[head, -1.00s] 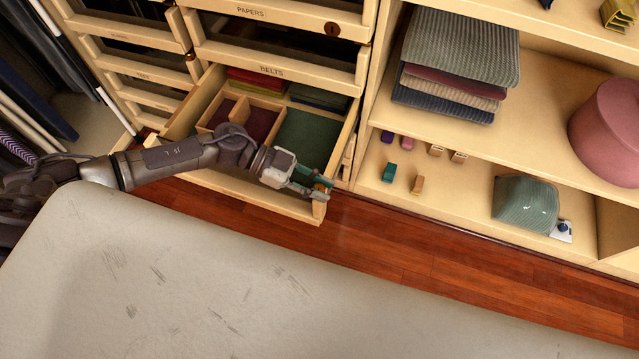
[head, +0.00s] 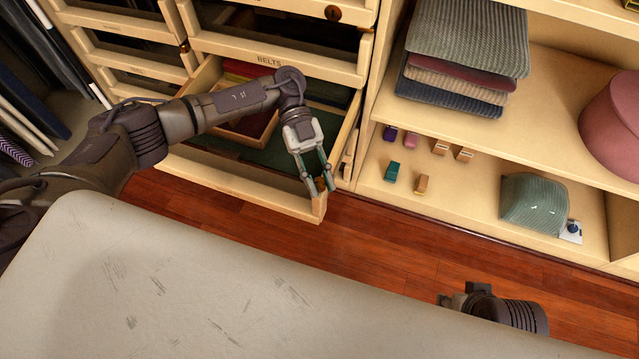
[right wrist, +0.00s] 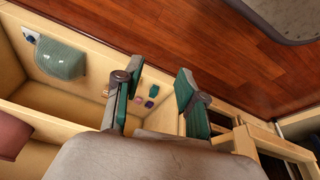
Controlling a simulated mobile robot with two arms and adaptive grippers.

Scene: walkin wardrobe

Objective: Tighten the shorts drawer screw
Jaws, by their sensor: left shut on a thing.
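An open wooden drawer (head: 240,187) stands pulled out below the drawer labelled BELTS. Its own label does not show. My left gripper (head: 321,188) points down at the drawer's right front corner. Its fingers are shut on a small brownish thing at that corner. The thing is mostly hidden between the fingertips; it looks like the screw, but I cannot tell its shape or how far it is in. My right gripper (right wrist: 158,68) is open and empty in the right wrist view, its two green-padded fingers wide apart. Part of my right arm shows low right in the head view.
The drawer holds a wooden divider box and folded cloth. On the lower shelf (head: 460,195) to the right are several small coloured blocks and a green ribbed item (head: 533,200). Folded clothes (head: 465,55) lie above. A pale scuffed surface (head: 150,285) fills the foreground.

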